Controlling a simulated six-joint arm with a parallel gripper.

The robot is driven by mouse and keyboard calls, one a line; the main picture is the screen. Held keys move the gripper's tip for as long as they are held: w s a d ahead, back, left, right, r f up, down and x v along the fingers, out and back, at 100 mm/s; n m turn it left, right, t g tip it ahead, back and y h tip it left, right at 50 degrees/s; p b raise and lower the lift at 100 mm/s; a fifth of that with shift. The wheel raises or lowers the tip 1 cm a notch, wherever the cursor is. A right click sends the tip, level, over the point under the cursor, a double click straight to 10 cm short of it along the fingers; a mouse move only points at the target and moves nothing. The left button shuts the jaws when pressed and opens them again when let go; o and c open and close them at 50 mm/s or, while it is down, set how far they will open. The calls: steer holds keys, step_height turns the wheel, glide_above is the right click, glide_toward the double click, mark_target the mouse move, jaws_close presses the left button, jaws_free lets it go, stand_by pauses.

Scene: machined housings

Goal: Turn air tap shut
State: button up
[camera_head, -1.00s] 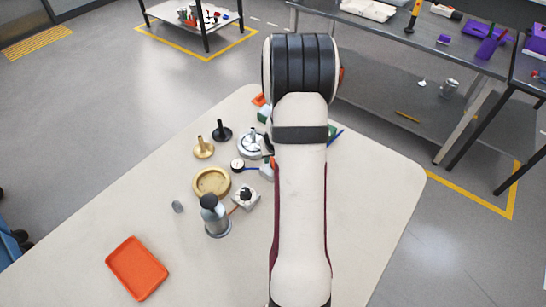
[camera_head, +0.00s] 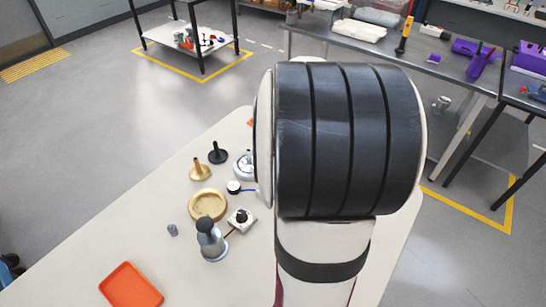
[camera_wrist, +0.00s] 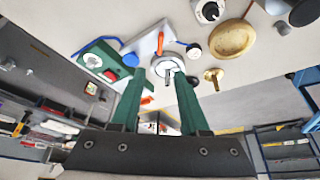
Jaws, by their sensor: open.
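My gripper (camera_wrist: 160,76) is open, with two green fingers apart and nothing held between them. Past the fingertips is a round silver fitting with an upright stem (camera_wrist: 168,66), beside a pale plate (camera_wrist: 150,42) with a blue rounded part (camera_wrist: 130,59). The fitting is partly seen in the head view (camera_head: 243,165), where my arm hides the gripper. A white block with a black knob (camera_head: 241,217) and a red lead stands apart from the gripper; it also shows in the wrist view (camera_wrist: 209,10). I cannot tell for certain which part is the air tap.
A green box with a red button (camera_wrist: 101,60) lies left in the wrist view. The table's left front is mostly clear.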

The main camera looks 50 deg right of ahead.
steer(key=shift+s+a+r, duration=0.1)
steer(key=shift+s+r, duration=0.05)
steer(key=shift+r, duration=0.2)
steer(key=w+d+g+y, duration=0.3)
steer(key=w+d+g, duration=0.1)
steer(key=w, duration=0.1)
step_height(320, 180, down, 15)
steer(key=shift+w+r, duration=0.1)
steer(key=shift+w, duration=0.05)
jaws_close()
